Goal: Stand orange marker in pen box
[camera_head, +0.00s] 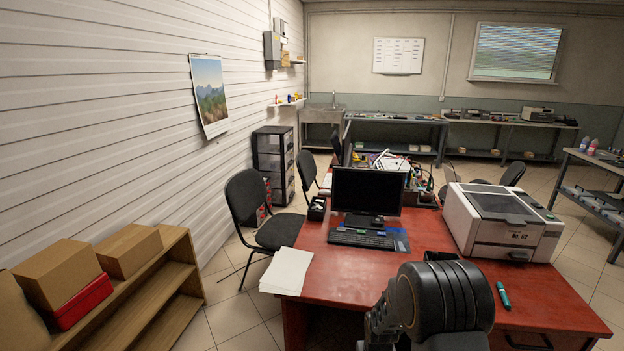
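I cannot make out an orange marker in this view. A teal marker-like object (503,295) lies on the red desk, right of my arm. A small black open box (317,209) stands at the desk's left back edge, beside the monitor. It holds small light and dark items too small to identify, and I cannot tell whether it is the pen box. My arm's dark, rounded links rise at the bottom centre-right, over the desk's front. My gripper's fingertips do not show.
The red desk (340,276) carries a monitor (366,191), a keyboard (361,238), a white printer (503,222) and paper sheets (287,271). A black chair (283,230) stands at left. A wooden shelf (160,300) with cardboard boxes is at lower left. Clear desk lies before the keyboard.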

